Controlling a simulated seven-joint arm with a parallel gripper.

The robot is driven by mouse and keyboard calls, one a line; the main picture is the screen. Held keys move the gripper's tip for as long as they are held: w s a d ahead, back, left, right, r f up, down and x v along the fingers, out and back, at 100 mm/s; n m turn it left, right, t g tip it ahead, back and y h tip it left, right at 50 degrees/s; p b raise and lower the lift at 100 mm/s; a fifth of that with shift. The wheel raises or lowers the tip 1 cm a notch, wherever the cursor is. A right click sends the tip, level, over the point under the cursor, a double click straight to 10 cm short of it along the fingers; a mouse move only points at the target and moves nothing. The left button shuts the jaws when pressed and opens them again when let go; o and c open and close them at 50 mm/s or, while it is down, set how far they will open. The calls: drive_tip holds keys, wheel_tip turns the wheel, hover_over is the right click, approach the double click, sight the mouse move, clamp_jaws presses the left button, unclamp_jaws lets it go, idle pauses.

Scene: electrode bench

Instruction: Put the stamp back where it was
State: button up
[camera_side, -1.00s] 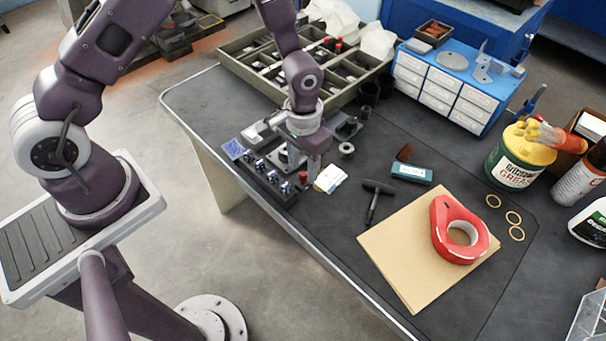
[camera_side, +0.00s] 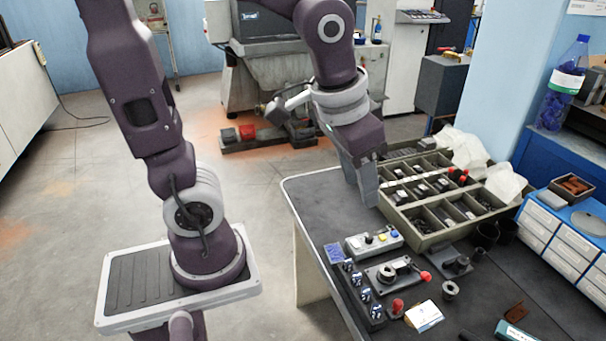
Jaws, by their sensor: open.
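My gripper (camera_side: 363,194) is open, pointing down, raised near the left edge of the compartment tray. I see nothing held between its fingers. I cannot tell for sure which thing is the stamp. A small upright piece with a red top (camera_side: 397,306) stands on the bench beside a dark rack (camera_side: 376,322) with several round metallic knobs. A blue patterned pad (camera_side: 333,254) lies at the rack's far end. A grey fixture with a ring and a red-tipped lever (camera_side: 393,273) stands to the right of the rack.
The grey compartment tray (camera_side: 415,236) fills the back of the bench. A grey box with coloured buttons (camera_side: 374,243) sits in front of it. A white and yellow packet (camera_side: 424,316) and a metal ring (camera_side: 449,290) lie at the front. A blue drawer cabinet (camera_side: 560,239) stands at right.

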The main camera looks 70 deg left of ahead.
drive_tip(key=s+r+t, duration=0.2)
drive_tip(key=s+r, duration=0.1)
drive_tip(key=s, duration=0.6)
drive_tip(key=shift+s+a, duration=0.3)
